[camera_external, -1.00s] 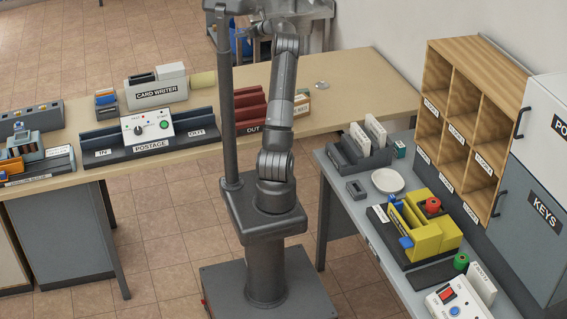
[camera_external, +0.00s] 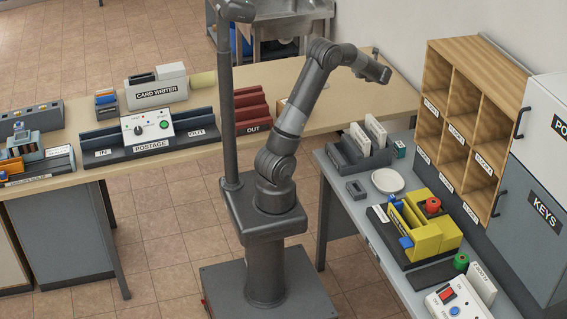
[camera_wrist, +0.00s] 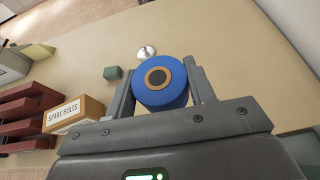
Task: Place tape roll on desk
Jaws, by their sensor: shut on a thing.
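A blue tape roll (camera_wrist: 160,82) with a tan core is held between the two fingers of my gripper (camera_wrist: 160,90) in the wrist view. My gripper is shut on it. In the external view my gripper (camera_external: 382,74) is over the far right part of the beige desk (camera_external: 345,112), and the roll cannot be made out there. The desk top also fills much of the wrist view (camera_wrist: 235,75). The roll appears above the desk, but its height is hard to tell.
A box labelled as spare rolls (camera_wrist: 75,115), red trays (camera_wrist: 30,105), a small green block (camera_wrist: 113,73) and a shiny round object (camera_wrist: 146,52) are on the desk. Its right part is bare. A grey side table (camera_external: 355,207) stands to the right, beside wooden pigeonholes (camera_external: 465,125).

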